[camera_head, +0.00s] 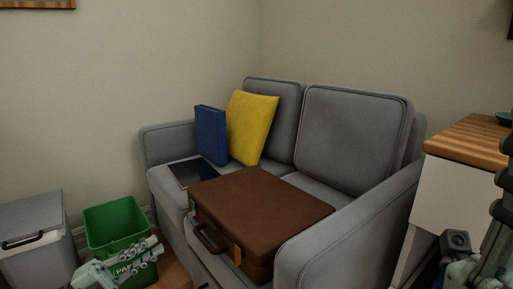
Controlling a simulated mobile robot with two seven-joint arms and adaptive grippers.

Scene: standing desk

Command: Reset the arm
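My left gripper (154,247) is at the lower left, in front of the green bin (98,222) and overlapping its front face. Its grey fingers point right and slightly up. Nothing shows held in it, but I cannot tell how far its fingers are apart. Parts of my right arm (490,235) show at the right edge, beside the white cabinet. My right gripper cannot be made out.
A grey sofa (357,128) holds a brown briefcase (262,205), a blue binder (211,135), a yellow cushion (250,126) and a dark flat tablet-like item (190,172). A grey bin (32,232) stands at left. A wood-topped cabinet (468,141) stands at right.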

